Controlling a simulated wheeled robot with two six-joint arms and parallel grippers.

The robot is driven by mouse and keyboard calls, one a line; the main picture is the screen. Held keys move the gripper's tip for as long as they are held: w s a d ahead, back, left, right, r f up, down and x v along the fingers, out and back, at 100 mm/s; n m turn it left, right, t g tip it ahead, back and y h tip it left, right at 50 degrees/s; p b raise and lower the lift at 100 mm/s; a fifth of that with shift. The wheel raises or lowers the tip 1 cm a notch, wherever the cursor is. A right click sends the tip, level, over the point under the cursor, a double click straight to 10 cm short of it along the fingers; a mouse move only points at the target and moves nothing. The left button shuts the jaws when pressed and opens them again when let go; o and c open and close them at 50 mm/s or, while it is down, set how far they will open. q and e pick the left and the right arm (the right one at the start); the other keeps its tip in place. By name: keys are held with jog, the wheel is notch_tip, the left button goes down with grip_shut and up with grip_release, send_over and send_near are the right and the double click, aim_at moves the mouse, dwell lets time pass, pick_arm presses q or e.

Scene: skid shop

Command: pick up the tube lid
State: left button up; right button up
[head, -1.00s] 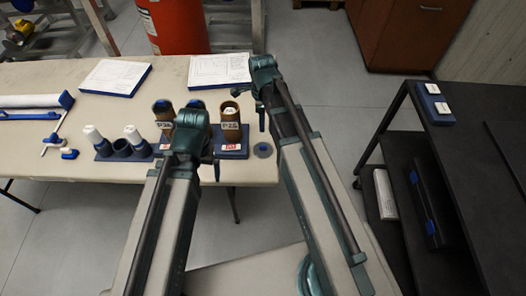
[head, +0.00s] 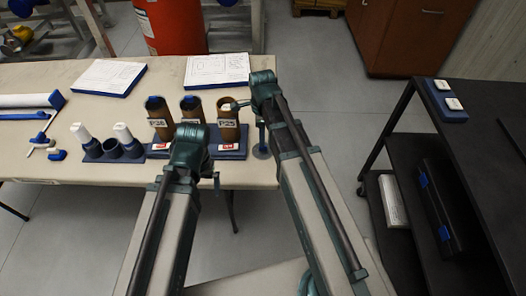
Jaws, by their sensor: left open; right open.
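A small round blue disc (head: 262,153), which looks like the tube lid, lies on the table near its right end, beside the blue tube stand (head: 235,146). My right gripper (head: 250,122) is open and empty. One finger hangs down over the disc and partly hides it; the other points left near the rim of the brown tube labelled P25 (head: 228,115). I cannot tell if it touches. Two more brown tubes (head: 158,115) stand to the left. My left gripper (head: 208,178) is open and empty near the table's front edge, its wrist hiding part of the stand.
A blue rack (head: 113,151) with two white tubes stands left of the brown tubes. Small blue and white parts (head: 57,155) lie further left. Two paper sheets on blue boards (head: 218,70) lie at the back. A dark cart (head: 470,135) stands at the right, across open floor.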

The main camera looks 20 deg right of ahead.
aim_at(263, 148)
jog(key=f+b, duration=0.4)
jog(key=f, duration=0.1)
jog(key=shift+s, duration=0.35)
jog(key=shift+r, duration=0.1)
grip_shut()
